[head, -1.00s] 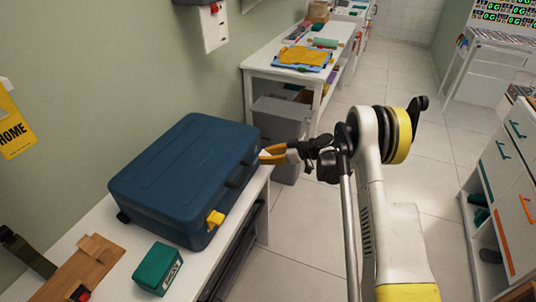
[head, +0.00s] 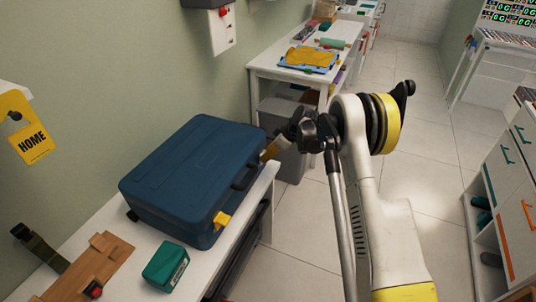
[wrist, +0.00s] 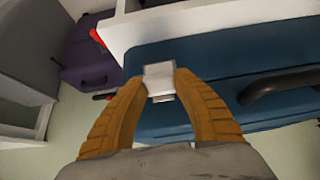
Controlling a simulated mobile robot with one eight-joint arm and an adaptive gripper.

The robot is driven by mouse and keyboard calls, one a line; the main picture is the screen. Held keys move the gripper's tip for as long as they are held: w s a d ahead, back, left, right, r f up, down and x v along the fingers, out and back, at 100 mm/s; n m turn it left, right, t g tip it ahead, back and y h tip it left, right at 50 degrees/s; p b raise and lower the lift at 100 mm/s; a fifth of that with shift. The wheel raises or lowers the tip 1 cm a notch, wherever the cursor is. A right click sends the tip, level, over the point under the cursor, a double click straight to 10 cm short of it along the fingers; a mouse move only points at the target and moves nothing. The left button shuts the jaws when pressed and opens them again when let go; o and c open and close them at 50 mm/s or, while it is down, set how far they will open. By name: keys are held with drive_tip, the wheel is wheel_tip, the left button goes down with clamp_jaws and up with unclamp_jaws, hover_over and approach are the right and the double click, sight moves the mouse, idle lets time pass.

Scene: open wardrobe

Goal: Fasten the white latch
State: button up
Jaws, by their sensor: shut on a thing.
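A closed dark blue case (head: 195,170) lies on the white bench by the wall. In the wrist view its front face (wrist: 220,70) fills the right side, with a black handle (wrist: 280,88). The white latch (wrist: 160,80) is on this face. My gripper (wrist: 162,74) has its orange fingers on both sides of the white latch, shut on it. In the head view my gripper (head: 269,151) is at the far front end of the case, and the white latch is hidden there. Whether the latch is fastened I cannot tell. A yellow latch (head: 222,219) is at the near end.
A green box (head: 165,265) and a brown wooden board (head: 88,268) are on the bench (head: 205,268) near the case. A grey bin (head: 284,140) stands on the floor beyond my gripper. The floor (head: 300,235) to the right of the bench is clear.

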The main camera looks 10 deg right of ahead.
drive_tip(key=shift+w+a, duration=0.1)
drive_tip(key=shift+a, duration=0.05)
drive_tip(key=o, duration=1.2)
drive_tip(key=shift+a, duration=0.1)
drive_tip(key=v, duration=1.2)
drive_tip(key=shift+r, duration=0.1)
